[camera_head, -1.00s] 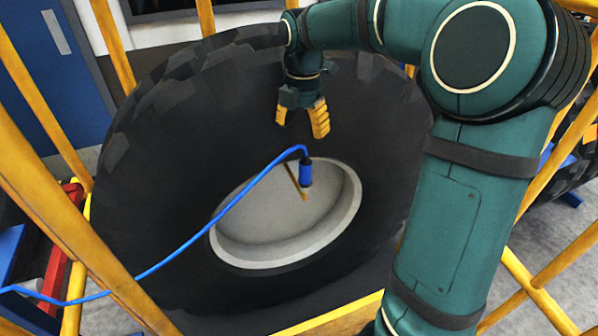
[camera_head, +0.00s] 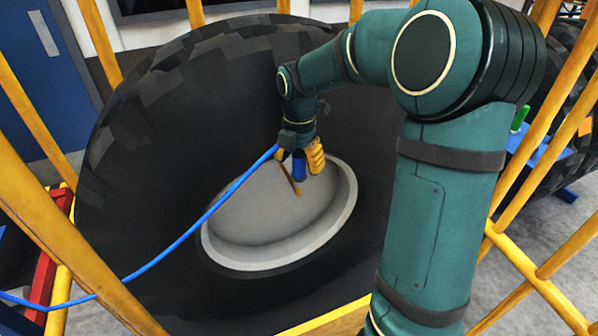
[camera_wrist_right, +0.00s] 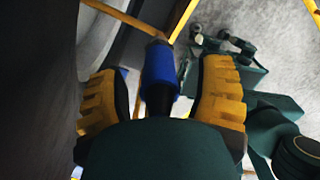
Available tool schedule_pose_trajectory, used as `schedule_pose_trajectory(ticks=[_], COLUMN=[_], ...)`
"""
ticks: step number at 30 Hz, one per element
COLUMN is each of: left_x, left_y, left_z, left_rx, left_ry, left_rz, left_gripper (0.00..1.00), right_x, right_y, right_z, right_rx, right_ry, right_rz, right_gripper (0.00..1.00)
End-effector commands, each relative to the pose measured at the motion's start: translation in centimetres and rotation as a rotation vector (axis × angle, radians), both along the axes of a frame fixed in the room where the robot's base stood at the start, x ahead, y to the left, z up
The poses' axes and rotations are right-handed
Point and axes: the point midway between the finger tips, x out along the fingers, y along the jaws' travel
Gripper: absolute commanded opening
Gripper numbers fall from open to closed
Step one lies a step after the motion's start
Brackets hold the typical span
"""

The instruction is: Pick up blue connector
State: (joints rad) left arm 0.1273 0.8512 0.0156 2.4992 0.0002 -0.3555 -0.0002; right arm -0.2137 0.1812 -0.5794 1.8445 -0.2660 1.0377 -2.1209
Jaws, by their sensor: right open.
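The blue connector (camera_head: 299,167) sits upright at the upper part of the grey wheel hub, on the end of a blue cable. My right gripper (camera_head: 301,165) is open, pointing down, with its yellow fingers on either side of the connector. In the right wrist view the connector (camera_wrist_right: 158,68) lies between the two yellow ridged fingers of the gripper (camera_wrist_right: 162,95), with a gap seen on its right side. A thin brownish rod (camera_head: 292,182) shows beside the connector. My left gripper is not in view.
A large black tyre (camera_head: 140,150) surrounds the grey hub (camera_head: 255,215). Yellow bars (camera_head: 25,105) stand around it on the left and right. The blue cable (camera_head: 180,245) runs from the connector to the lower left. Bare floor shows at the lower right.

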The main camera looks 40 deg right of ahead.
Motion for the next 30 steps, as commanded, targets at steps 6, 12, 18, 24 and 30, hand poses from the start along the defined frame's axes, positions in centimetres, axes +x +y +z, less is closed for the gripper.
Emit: schedule_pose_trajectory(ticks=[6,12,18,24,30], left_x=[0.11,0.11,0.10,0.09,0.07], left_y=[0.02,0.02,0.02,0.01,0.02], left_z=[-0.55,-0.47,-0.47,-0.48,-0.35], left_rx=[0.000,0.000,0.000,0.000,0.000], left_ry=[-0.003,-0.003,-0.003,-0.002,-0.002], left_rz=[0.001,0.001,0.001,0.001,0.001], left_gripper=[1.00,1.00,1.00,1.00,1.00], right_x=[0.05,0.05,0.05,0.06,0.06], right_y=[0.00,0.00,0.00,-0.01,-0.01], right_z=[-1.59,-1.52,-1.52,-1.50,-1.21], right_rx=[-0.002,-0.002,-0.002,-0.002,0.000], right_ry=[-0.002,-0.002,-0.002,-0.002,-0.002], right_rz=[0.000,0.000,0.000,0.000,0.000], right_gripper=[0.67,0.69,0.05,0.05,0.04])
